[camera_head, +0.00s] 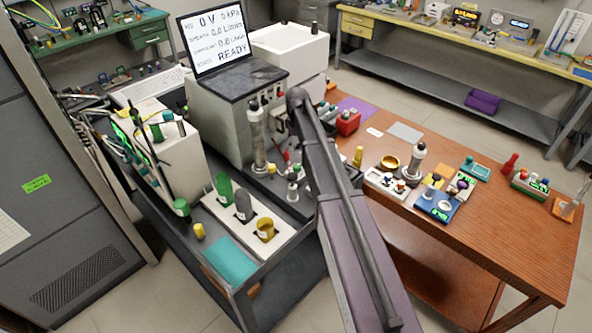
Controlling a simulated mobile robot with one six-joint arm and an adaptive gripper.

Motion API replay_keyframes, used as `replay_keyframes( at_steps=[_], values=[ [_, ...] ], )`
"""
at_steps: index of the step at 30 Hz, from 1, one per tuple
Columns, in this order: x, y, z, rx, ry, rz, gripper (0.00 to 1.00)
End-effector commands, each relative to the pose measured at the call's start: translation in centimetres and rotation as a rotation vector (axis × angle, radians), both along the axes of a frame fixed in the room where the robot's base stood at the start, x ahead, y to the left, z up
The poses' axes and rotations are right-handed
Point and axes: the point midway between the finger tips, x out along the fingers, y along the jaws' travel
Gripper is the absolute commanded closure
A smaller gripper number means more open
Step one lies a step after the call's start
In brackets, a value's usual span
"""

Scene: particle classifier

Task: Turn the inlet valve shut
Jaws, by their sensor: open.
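The classifier appears to be the grey cabinet (240,108) on the dark cart. The screen (215,38) above it reads 0 V, 0 kPa, flows that look like 0.0 L/min, and READY. An upright metal column (257,135) stands at its front, with small fittings and a red part (287,156) to the right. I cannot tell which fitting is the inlet valve; it may be among these or behind my arm. My arm crosses the middle of the view and hides part of this area. My gripper does not show, so I cannot place it against the valve.
A white tray (218,212) with green, grey and yellow items and a teal pad (229,262) lie on the cart's front. A wooden table (500,235) at right holds many small parts. A white box (290,52) stands behind the cabinet. Open floor shows beyond the table.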

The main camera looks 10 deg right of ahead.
Motion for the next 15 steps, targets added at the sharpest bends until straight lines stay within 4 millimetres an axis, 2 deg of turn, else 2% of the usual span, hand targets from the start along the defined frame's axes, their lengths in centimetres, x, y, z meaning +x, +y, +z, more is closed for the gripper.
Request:
replay_keyframes(
  at_steps=[1,15],
  values=[
    [0.0,0.0,-0.9,0.0,0.0,0.0,0.21],
    [0.0,0.1,-4.5,0.0,0.0,0.001,0.21]
  ],
)
